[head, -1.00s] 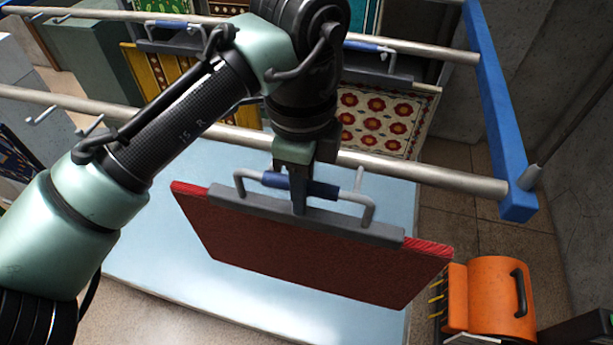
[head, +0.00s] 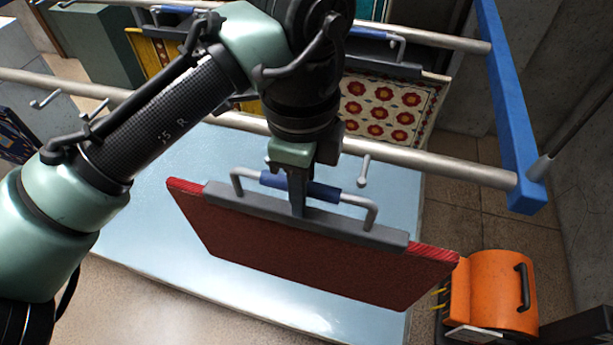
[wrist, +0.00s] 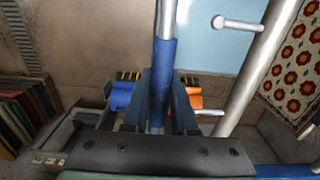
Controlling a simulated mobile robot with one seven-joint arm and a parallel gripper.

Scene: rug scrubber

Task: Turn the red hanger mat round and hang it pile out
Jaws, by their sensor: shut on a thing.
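The red hanger mat (head: 290,243) hangs from its grey hanger bar (head: 330,226), in front of the near rail (head: 425,163) and over a pale blue platform (head: 180,235). A flat dark red face is turned to the head camera, and brighter red shows along the far top edge. I cannot tell for sure which face is the pile. My gripper (head: 297,190) is shut on the hanger's blue grip, which also shows in the wrist view (wrist: 162,75). The hanger is off the rail; a peg (head: 365,168) of the rail shows just behind it.
More pegs (head: 92,112) stick out from the near rail at left. A blue frame post (head: 512,105) closes the rails at right. An orange machine (head: 493,292) stands on the floor at lower right. A patterned rug (head: 385,108) and other mats hang behind.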

